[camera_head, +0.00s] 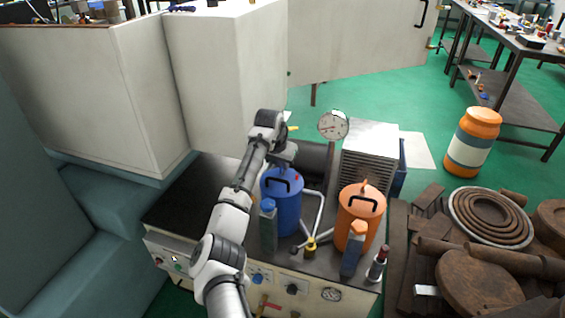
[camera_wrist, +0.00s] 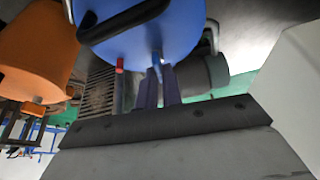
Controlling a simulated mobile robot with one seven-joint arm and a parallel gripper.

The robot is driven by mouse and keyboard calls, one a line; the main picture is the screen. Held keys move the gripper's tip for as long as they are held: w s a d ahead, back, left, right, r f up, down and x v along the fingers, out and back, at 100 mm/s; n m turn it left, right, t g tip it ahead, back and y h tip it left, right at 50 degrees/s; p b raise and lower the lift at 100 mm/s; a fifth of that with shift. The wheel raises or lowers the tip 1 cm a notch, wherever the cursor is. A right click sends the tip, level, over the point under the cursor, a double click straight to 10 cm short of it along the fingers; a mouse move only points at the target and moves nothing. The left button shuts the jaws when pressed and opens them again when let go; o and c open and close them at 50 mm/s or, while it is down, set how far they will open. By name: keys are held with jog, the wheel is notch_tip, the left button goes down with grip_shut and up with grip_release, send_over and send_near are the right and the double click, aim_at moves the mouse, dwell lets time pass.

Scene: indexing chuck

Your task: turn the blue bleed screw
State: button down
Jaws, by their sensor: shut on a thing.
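The blue bleed screw (camera_wrist: 156,58) shows in the wrist view as a small blue piece with a pale tip beside the lid of the blue canister (camera_wrist: 140,25). The dark fingers of my gripper (camera_wrist: 160,72) are closed around it from below, and they hide part of it. In the head view the blue canister (camera_head: 286,205) stands on the machine top. My gripper (camera_head: 284,160) is just behind its lid there, and the bleed screw cannot be made out. A similar red screw (camera_wrist: 120,65) sits to the left of my fingers, apart from them.
An orange canister (camera_head: 354,222) stands to the right on the machine top (camera_head: 195,195), with bottles in front. A pallet of rusty parts is at right. The machine top's left side is clear.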

jog(key=n+p, duration=0.1)
jog(key=n+y+p, duration=0.1)
jog(key=n+p, duration=0.1)
jog(key=shift+d+r, duration=0.2)
jog(key=n+y+p, duration=0.1)
jog(key=n+p, duration=0.2)
jog(key=n, duration=0.1)
jog(key=shift+y, duration=0.3)
jog(key=n+y+p, duration=0.1)
jog(key=n, duration=0.2)
jog(key=shift+f+n, duration=0.15)
jog(key=shift+n, duration=0.15)
jog(key=shift+n+g+y, duration=0.5)
jog(key=shift+n+y, duration=0.3)
jog(key=shift+n, duration=1)
jog(key=c, duration=1.6)
grip_release()
jog(key=shift+o, duration=0.2)
